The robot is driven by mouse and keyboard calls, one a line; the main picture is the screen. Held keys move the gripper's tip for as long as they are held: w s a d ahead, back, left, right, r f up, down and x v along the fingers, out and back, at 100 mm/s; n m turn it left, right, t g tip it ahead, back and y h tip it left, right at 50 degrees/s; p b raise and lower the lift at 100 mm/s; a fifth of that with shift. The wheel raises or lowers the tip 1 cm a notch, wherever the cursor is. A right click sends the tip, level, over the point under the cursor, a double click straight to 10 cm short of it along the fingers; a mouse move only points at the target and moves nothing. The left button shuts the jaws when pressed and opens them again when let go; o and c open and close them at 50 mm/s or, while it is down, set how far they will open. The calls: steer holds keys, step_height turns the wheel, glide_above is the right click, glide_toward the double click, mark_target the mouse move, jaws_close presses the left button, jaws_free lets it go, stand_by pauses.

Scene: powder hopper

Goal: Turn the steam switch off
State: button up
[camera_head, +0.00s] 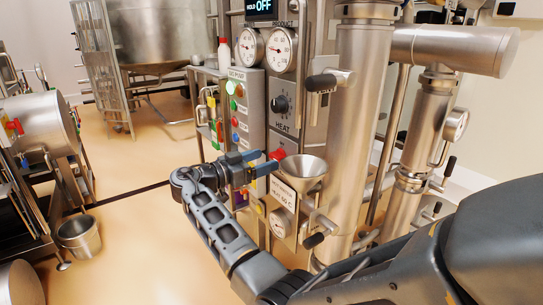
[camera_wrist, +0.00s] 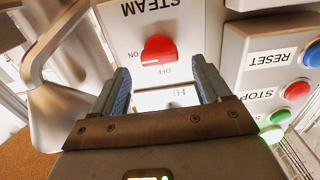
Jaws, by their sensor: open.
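The red steam switch (camera_wrist: 158,48) sits on a light panel under the word STEAM, upside down in the wrist view, with ON at its left and OFF below it. I cannot tell exactly which mark its knob points to. It also shows in the head view (camera_head: 278,154), just beyond my fingers. My gripper (camera_wrist: 165,83) is open and empty. Its two blue-grey fingers point at the panel, one on each side of the switch and a little short of it. In the head view my gripper (camera_head: 266,161) is left of the switch.
A steel funnel (camera_head: 303,171) stands close to the right of my gripper. A button box (camera_wrist: 285,85) with blue, red and green buttons is at the right of the wrist view. A metal spout (camera_wrist: 60,115) is at its left. Thick steel pipes (camera_head: 357,120) rise at the right.

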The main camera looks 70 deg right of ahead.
mark_target(273, 157)
steer(key=shift+p+x, duration=0.35)
steer(key=shift+x, duration=1.55)
steer(key=shift+c, duration=0.3)
steer(key=c, duration=1)
